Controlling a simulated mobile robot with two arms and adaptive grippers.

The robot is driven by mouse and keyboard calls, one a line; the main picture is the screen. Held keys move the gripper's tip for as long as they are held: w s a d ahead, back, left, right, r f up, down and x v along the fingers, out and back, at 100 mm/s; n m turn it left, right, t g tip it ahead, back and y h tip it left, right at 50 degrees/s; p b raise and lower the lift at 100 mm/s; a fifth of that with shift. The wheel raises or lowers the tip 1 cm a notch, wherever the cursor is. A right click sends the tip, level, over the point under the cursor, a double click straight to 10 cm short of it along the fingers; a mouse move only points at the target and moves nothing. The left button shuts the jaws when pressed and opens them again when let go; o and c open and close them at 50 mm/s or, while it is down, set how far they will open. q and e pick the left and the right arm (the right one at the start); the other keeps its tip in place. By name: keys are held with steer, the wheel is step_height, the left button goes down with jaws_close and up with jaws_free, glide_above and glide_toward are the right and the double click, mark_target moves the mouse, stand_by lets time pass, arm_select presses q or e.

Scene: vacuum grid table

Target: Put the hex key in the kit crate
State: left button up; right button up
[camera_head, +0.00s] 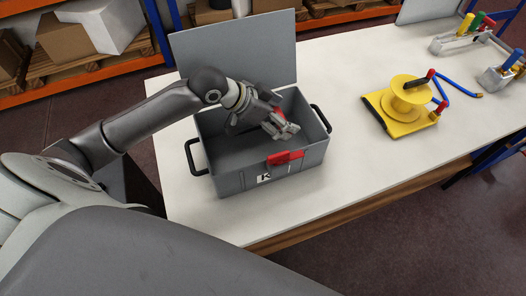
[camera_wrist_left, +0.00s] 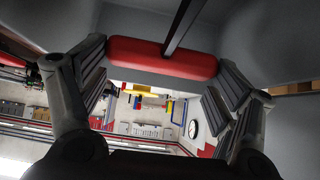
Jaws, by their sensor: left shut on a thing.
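The kit crate (camera_head: 215,150) is a grey open box on the white table, with its lid raised at the back. My left gripper (camera_head: 286,129) is over the crate's opening, toward its front right. In the left wrist view, its fingers (camera_wrist_left: 160,75) are closed on the ends of a red bar (camera_wrist_left: 140,55). A thin dark shaft (camera_wrist_left: 183,25) crosses this bar; together they look like the hex key. My right gripper is not in view.
A red piece (camera_head: 285,158), probably a latch, sits at the crate's front rim. Dark handles (camera_head: 194,158) stick out at its sides. A yellow spool (camera_head: 408,98) and tool racks (camera_head: 455,42) stand to the right. The table between crate and spool is clear.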

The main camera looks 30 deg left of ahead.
mark_target(260, 127)
arm_select(q)
steer(key=f, duration=0.5)
steer(key=shift+s+f+p, duration=0.2)
steer(key=shift+s+p, duration=0.05)
steer(key=shift+p, duration=0.15)
steer(key=shift+w+f, duration=0.1)
steer(key=shift+f, duration=2)
steer(key=o, duration=0.9)
steer(key=shift+f, duration=0.1)
steer(key=v, duration=0.6)
steer(key=shift+a+b, duration=0.15)
steer(key=shift+b, duration=0.2)
steer(key=shift+s+a+r, duration=0.2)
steer(key=shift+s+r, duration=0.25)
steer(key=shift+r, duration=0.15)
